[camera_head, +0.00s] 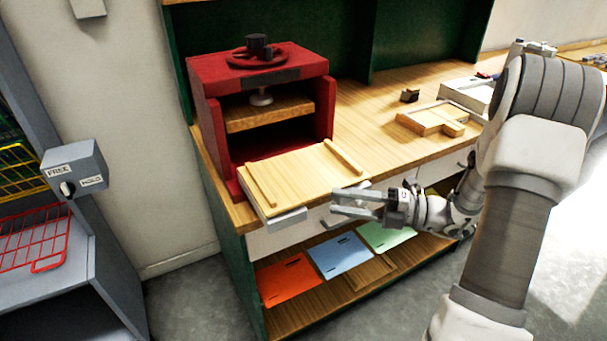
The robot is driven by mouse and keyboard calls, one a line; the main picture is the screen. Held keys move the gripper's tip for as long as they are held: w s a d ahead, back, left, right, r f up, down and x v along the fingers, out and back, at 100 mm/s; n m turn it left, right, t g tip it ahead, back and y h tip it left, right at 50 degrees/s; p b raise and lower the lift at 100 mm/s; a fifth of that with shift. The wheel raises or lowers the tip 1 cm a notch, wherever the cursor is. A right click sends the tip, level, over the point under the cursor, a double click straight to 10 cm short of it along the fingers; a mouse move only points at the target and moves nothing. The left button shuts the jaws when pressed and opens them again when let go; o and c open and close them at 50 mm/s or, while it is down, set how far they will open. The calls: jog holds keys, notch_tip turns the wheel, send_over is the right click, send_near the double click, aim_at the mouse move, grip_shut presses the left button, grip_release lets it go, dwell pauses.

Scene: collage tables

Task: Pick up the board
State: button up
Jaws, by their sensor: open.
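A light wooden board (302,178) with two raised strips lies at the front of the red press (205,95), its near edge reaching the bench front. A grey metal tab (287,221) shows under its front left corner. My gripper (336,201) is open, its two grey fingers pointing left, by the board's front right edge. Nothing shows between the fingers. I cannot tell whether a finger touches the board. A smaller wooden piece (420,121) with raised edges lies farther right on the bench.
Orange (284,281), blue (340,256) and green (385,236) sheets lie on the lower shelf. A red wire basket (35,240) and a grey switch box (75,170) are at left.

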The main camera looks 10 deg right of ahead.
aim_at(313, 200)
jog(key=x, duration=0.2)
jog(key=b+x, duration=0.1)
jog(key=x, duration=0.1)
jog(key=shift+f, duration=0.4)
jog(key=shift+w+a, duration=0.25)
jog(key=shift+a, duration=0.1)
grip_shut()
jog(key=shift+r, duration=0.1)
dwell(0.6)
